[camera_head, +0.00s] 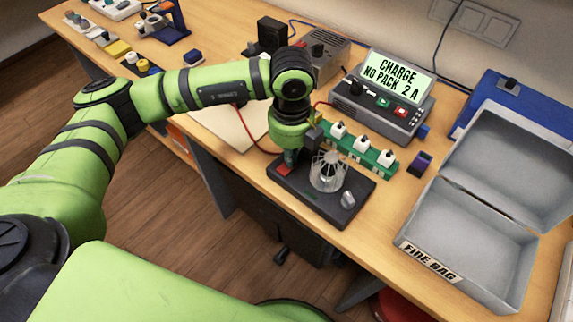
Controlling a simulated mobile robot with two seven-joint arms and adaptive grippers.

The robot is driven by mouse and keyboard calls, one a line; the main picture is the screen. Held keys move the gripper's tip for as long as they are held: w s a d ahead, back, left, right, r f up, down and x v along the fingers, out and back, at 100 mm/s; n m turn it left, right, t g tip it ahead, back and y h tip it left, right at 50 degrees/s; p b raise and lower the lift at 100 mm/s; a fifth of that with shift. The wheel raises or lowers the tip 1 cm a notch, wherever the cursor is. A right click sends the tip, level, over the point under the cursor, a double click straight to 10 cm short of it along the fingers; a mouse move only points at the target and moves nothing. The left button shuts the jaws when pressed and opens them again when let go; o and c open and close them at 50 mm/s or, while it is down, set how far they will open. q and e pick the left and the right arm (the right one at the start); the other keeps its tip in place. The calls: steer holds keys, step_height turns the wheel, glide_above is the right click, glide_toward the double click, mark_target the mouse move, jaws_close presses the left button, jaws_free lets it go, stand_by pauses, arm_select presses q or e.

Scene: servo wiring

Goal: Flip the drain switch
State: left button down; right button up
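A dark flat board (320,196) lies near the front edge of the bench, carrying a clear bulb-like part in a wire cage (328,172). A small silvery knob or lever (348,199) stands at the board's right end; it may be the drain switch, but no label is readable. A small red part (283,169) is at its left end. My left gripper (302,153) points down over the board's left and rear part, beside the cage. Its fingers are small and partly hidden, so I cannot tell their opening or any contact. My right gripper is not in view.
Behind the board are a green strip with several white-topped parts (357,152) and a charger (385,105) reading "CHARGE NO PACK 2 A". An open grey box labelled "FIRE BAG" (428,262) stands at right. A dark purple block (419,163) sits between. A red wire runs near my arm.

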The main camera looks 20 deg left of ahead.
arm_select(q)
steer(key=shift+s, duration=0.1)
steer(key=shift+r+p, duration=0.45)
steer(key=shift+r, duration=0.1)
steer(key=shift+r+p, duration=1.5)
steer(key=shift+r, duration=1.35)
